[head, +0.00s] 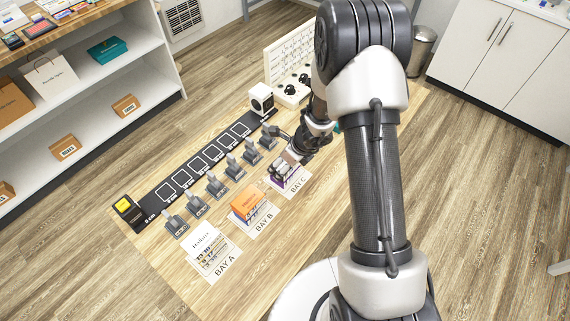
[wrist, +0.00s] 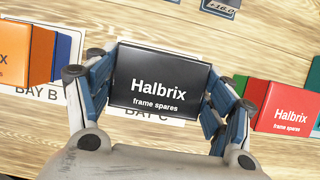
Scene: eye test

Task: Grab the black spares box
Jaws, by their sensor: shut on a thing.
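The black spares box (wrist: 165,65), lettered "Halbrix frame spares", fills the middle of the wrist view. My gripper (wrist: 160,88) is shut on it, with one blue-grey finger at its left side and one at its right. The box covers much of the white BAY C card (wrist: 150,119). I cannot tell whether it touches the card or is lifted. In the head view my gripper (head: 291,158) is at the BAY C card (head: 291,183), and the arm hides part of the hold.
A red spares box (wrist: 287,107) stands to the right of the gripper, with a green box (wrist: 257,92) beside it. An orange box (wrist: 14,52) is at left on BAY B. Several grey stands and a black strip (head: 150,204) line the table's far side. White shelves (head: 85,100) stand beyond.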

